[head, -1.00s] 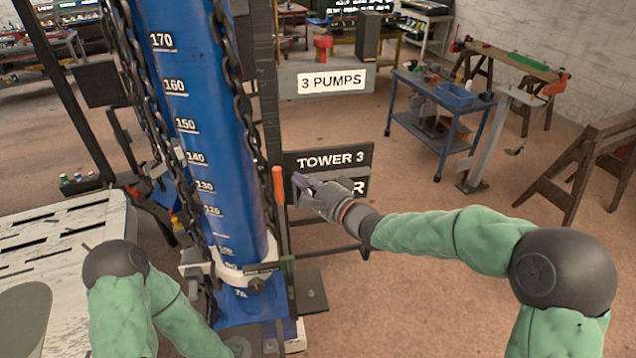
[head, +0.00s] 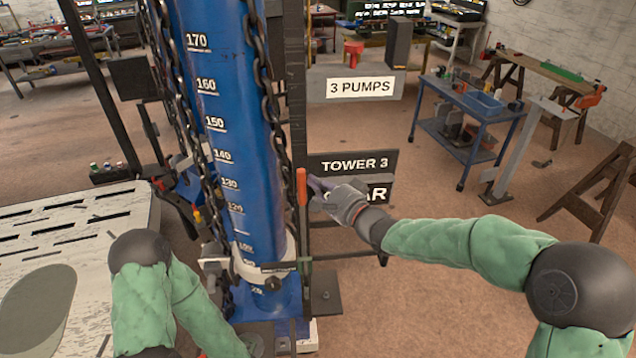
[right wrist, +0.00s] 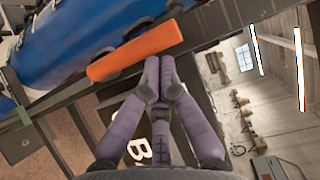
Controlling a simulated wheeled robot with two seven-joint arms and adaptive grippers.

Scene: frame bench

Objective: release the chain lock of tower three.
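Tower three is a blue graduated column (head: 225,120) with dark chains (head: 268,90) down its sides. An orange lever handle (head: 302,190) stands upright at its right edge, in front of the "TOWER 3" sign (head: 370,163); it also shows in the right wrist view (right wrist: 135,50). I cannot tell how it links to the chain lock. My right gripper (head: 314,186) is just right of the handle. In the right wrist view its purple fingertips (right wrist: 160,75) are together, close to the handle, with nothing seen between them. My left gripper (head: 256,345) is mostly hidden at the bottom edge.
A pale slotted bench (head: 60,230) is at the left. A white collar (head: 250,266) surrounds the column's lower part. A blue cart (head: 465,125) and a wooden trestle (head: 590,200) stand at the right.

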